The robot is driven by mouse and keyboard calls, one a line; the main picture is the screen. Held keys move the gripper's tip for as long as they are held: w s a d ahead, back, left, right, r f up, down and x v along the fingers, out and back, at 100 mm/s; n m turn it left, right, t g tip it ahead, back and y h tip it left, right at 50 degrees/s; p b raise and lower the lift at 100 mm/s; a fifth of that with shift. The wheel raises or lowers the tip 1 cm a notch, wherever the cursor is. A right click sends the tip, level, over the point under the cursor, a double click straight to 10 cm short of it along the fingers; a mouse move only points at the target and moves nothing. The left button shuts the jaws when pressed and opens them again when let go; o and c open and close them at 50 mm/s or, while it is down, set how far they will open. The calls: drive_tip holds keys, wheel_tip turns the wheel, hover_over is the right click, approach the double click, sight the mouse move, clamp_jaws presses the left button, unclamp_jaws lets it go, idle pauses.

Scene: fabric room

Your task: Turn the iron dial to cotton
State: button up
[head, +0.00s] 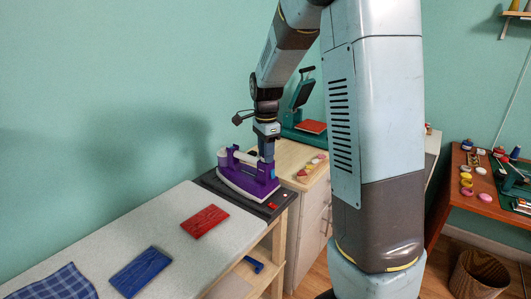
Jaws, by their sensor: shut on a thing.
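The purple iron (247,178) stands on a dark rest at the far right end of the ironing table. My gripper (267,157) points straight down at the right part of the iron's top. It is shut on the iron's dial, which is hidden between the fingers. The dial's markings and the cotton setting are too small to read from here.
On the pale ironing table (150,235) lie a red cloth (204,221), a blue cloth (141,271) and a checked cloth (55,285). A green heat press (301,108) stands behind on a wooden cabinet with several small coloured things. A sewing desk and a wicker basket (480,275) are at the right.

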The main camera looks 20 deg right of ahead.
drive_tip(key=shift+m, duration=0.3)
idle(0.4)
drive_tip(key=o, duration=1.1)
drive_tip(key=shift+c, duration=0.2)
wheel_tip(320, 180, up, 14)
drive_tip(key=shift+f, duration=0.15)
drive_tip(key=s+n+t, duration=0.5)
drive_tip(key=s+n, duration=1.2)
drive_tip(key=s, duration=1.1)
drive_tip(key=shift+s+t, duration=0.2)
drive_tip(key=shift+t, duration=0.1)
